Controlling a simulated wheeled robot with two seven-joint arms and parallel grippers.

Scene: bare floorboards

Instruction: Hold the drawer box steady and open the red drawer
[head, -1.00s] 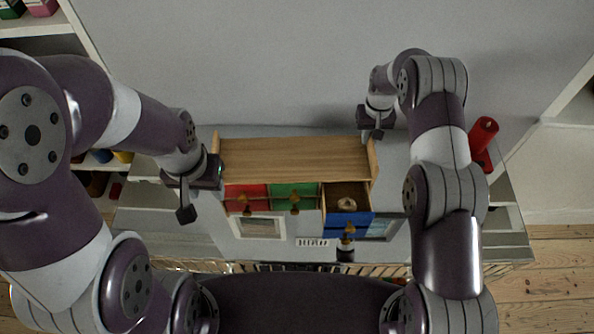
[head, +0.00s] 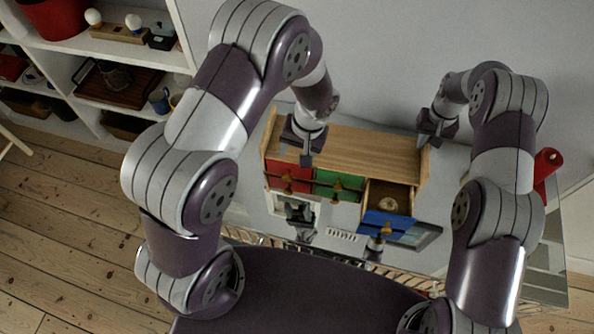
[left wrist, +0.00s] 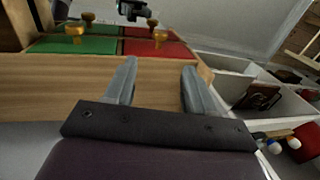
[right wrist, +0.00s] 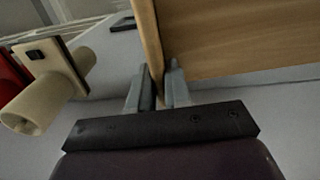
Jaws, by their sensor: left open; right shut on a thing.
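The wooden drawer box (head: 350,149) stands on a grey surface with its drawers facing me. The red drawer (head: 289,176) is at its left end and is shut; its red front and brass knobs also show in the left wrist view (left wrist: 152,46). The green drawer (head: 338,186) is in the middle. The blue drawer (head: 388,222) at the right is pulled out, with a round item inside. My left gripper (head: 305,150) is open and empty above the box's left part. My right gripper (right wrist: 160,88) is shut on the box's right end panel (right wrist: 149,40).
A red cylinder (head: 547,163) stands to the right of my right arm. A cream cylindrical fitting (right wrist: 38,105) shows in the right wrist view. White shelves (head: 95,55) with several items stand at the far left.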

